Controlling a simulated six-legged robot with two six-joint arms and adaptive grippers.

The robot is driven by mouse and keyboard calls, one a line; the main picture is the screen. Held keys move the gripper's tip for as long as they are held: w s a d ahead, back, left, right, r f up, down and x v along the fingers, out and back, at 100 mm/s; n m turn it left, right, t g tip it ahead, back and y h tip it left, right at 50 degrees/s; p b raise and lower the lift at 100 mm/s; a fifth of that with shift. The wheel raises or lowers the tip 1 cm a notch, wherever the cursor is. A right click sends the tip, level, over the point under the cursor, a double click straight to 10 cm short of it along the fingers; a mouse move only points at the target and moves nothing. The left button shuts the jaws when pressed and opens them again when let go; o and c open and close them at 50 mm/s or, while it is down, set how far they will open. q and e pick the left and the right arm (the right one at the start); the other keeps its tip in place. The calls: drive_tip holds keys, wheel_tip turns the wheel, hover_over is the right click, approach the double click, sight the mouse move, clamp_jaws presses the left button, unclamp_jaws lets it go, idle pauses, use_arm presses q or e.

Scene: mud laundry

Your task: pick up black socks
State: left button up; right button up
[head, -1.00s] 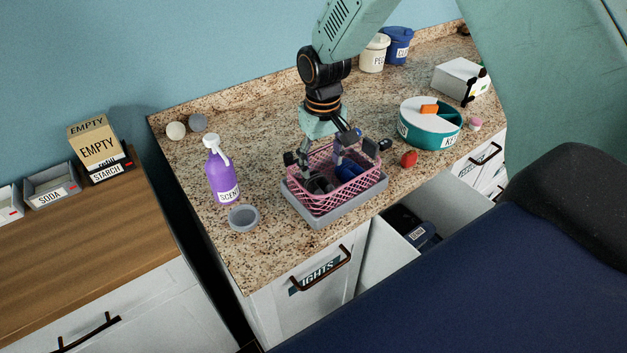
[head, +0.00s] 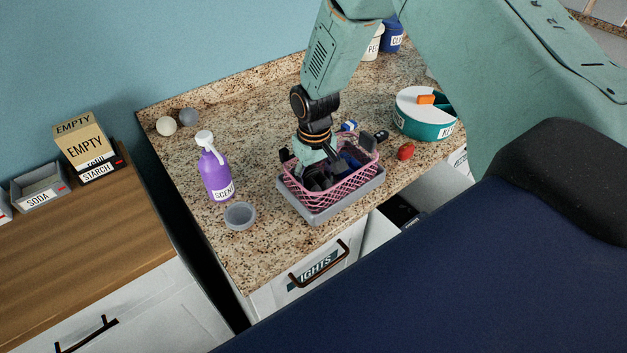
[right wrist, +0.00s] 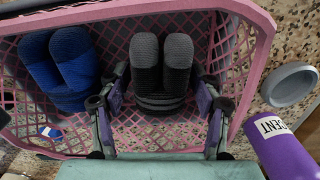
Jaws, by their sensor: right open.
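The black socks (right wrist: 162,78), a rolled pair with grey toes, stand in the pink mesh basket (right wrist: 130,15) in the right wrist view. In the head view they are a dark shape under the gripper, partly hidden. My right gripper (right wrist: 160,105) is open, with one finger on each side of the black socks; I cannot tell whether the fingers touch them. In the head view the right gripper (head: 318,172) reaches down into the basket (head: 335,193). Blue socks (right wrist: 65,65) stand beside the black pair. My left gripper is not in view.
The basket sits in a grey tray (head: 315,217) on the speckled counter. A red item (head: 405,151) and a round teal container (head: 425,115) lie right. A drawer below is open.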

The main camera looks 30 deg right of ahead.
drive_tip(key=shift+s+a+r, duration=0.1)
drive_tip(key=shift+s+r, duration=0.2)
drive_tip(key=shift+s, duration=0.1)
drive_tip(key=shift+s+r, duration=0.1)
drive_tip(key=shift+s, duration=0.05)
drive_tip(key=shift+c, duration=1.4)
drive_tip(key=shift+w+f, duration=0.3)
drive_tip(key=shift+w, duration=0.1)
drive_tip(key=c, duration=0.5)
drive_tip(key=shift+s+r, duration=0.15)
drive_tip(key=shift+s, duration=0.1)
drive_tip(key=shift+c, duration=0.8)
